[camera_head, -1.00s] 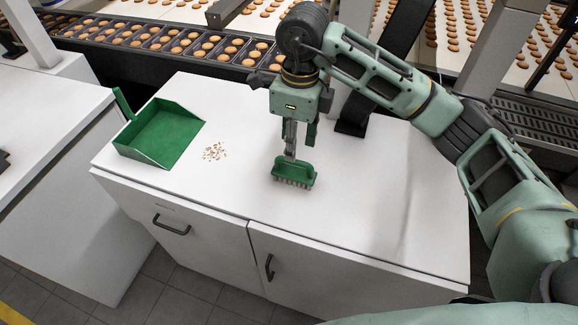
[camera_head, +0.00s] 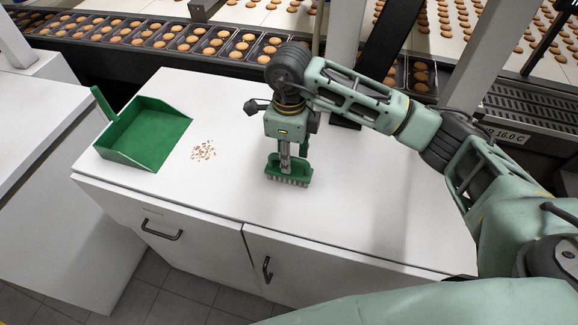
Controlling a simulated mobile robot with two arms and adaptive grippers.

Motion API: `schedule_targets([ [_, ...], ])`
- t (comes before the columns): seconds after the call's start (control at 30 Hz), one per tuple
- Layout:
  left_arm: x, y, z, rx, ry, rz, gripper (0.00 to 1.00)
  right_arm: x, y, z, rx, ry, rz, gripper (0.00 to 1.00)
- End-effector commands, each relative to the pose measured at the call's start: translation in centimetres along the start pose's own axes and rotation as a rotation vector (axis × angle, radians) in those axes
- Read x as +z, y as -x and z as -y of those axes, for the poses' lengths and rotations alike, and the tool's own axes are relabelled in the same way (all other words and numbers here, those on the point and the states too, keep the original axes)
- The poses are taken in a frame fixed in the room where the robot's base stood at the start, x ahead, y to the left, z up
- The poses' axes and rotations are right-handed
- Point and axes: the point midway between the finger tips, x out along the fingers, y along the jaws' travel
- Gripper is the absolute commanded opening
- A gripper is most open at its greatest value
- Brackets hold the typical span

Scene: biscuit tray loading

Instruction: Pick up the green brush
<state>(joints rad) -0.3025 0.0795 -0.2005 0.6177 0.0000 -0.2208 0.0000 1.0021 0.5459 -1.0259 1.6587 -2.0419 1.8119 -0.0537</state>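The green brush (camera_head: 288,179) stands on the white cabinet top with its pale bristles down. My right gripper (camera_head: 285,162) points straight down at the top of the brush, with its fingers at the handle. The fingers show as a narrow grey shape overlapping the handle. I cannot tell whether they are closed on it. The brush appears to rest on the surface. My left gripper is not in view.
A green dustpan (camera_head: 150,125) lies at the left of the white cabinet top (camera_head: 350,215). A small pile of crumbs (camera_head: 203,150) lies between dustpan and brush. Conveyors with biscuit trays (camera_head: 180,42) run behind. The cabinet top is clear right of the brush.

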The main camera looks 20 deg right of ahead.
Motion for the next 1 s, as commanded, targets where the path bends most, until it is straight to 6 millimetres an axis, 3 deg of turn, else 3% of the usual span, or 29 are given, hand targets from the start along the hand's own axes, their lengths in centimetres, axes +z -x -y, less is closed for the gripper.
schedule_targets([
  [0.17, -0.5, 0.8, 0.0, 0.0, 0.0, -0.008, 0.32, 0.0, -1.6, -0.1, 0.001, 0.001, -0.001, 0.35],
  [0.4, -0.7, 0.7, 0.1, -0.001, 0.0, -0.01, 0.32, 0.0, -1.8, 0.0, -0.001, 0.001, 0.001, 0.34],
  [0.8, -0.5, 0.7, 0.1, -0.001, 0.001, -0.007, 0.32, 0.1, -1.7, 0.0, -0.001, 0.001, 0.001, 0.0],
  [1.0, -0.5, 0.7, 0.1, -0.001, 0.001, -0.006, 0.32, 0.1, -1.7, 0.0, -0.001, 0.001, 0.001, 0.0],
])
